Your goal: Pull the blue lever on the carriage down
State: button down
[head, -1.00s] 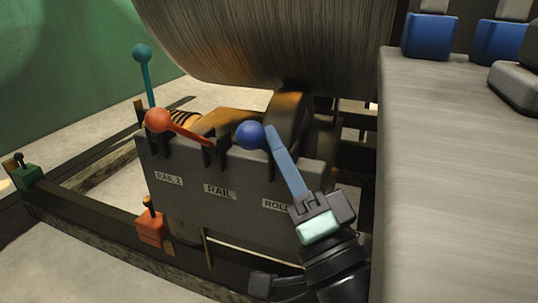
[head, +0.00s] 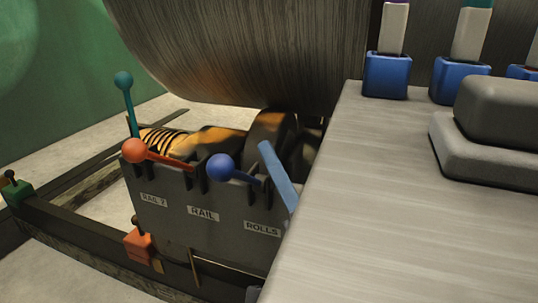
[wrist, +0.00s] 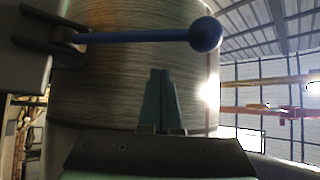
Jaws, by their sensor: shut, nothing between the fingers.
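The blue lever has a round blue knob (head: 220,167) on a short blue rod. It leans out leftward from its slot above the ROLLS label on the grey carriage box (head: 165,200). In the wrist view, the knob (wrist: 205,33) and its rod lie level across the top. The worktop hides my wrist in the head view.
A red lever (head: 135,150) sits left of the blue one, and an upright teal lever (head: 124,82) is farther left. A large ribbed roll (head: 240,55) hangs behind the carriage. The grey worktop (head: 400,220) fills the right, with blue blocks (head: 388,76) and a grey block on it.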

jog(key=f+v, duration=0.1)
jog(key=v, duration=0.7)
jog(key=shift+w, duration=0.3)
